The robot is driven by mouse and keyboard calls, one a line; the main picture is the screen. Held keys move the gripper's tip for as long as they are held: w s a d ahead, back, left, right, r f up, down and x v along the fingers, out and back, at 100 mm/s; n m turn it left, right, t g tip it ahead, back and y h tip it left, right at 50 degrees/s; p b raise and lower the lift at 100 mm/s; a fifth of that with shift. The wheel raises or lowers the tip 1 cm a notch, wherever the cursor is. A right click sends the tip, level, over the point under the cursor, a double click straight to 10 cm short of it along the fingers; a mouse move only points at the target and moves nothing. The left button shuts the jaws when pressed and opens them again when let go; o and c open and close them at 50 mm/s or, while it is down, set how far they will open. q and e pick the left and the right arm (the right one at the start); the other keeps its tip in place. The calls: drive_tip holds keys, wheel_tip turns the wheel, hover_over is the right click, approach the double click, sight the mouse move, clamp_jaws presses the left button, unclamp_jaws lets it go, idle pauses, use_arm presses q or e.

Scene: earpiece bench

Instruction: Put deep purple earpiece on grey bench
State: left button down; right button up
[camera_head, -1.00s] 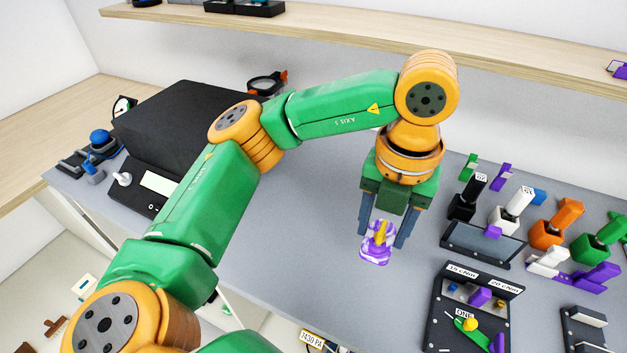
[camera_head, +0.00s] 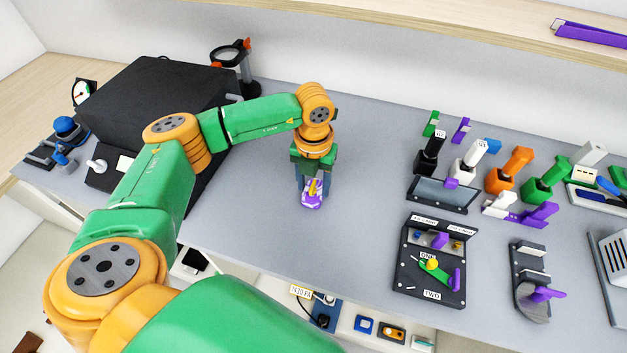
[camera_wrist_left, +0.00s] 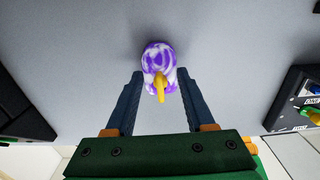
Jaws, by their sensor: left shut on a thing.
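The earpiece (camera_head: 312,204) is swirled purple and white with a yellow stem. My left gripper (camera_head: 311,194) points down and is shut on it over the bare middle of the grey bench (camera_head: 365,185). In the left wrist view the earpiece (camera_wrist_left: 158,57) sits at the fingertips of the left gripper (camera_wrist_left: 159,76), its yellow stem towards the palm. The grey bench top (camera_wrist_left: 225,40) lies beneath it with a soft shadow. I cannot tell whether the earpiece touches the bench. My right gripper is not in view.
A black box machine (camera_head: 150,95) stands on the left. On the right are a black panel (camera_head: 430,285) marked ONE and TWO, several coloured handled tools (camera_head: 510,165) and a dark stand (camera_head: 530,280). The bench around the left gripper is clear. A wooden shelf (camera_head: 420,25) runs behind.

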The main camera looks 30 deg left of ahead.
use_arm(q)
drive_tip(key=c, duration=0.5)
unclamp_jaws()
drive_tip(key=shift+f, duration=0.1)
drive_tip(key=shift+o, duration=1.2)
drive_tip(key=shift+r, duration=0.3)
wheel_tip(320, 180, up, 12)
drive_tip(key=b, duration=0.2)
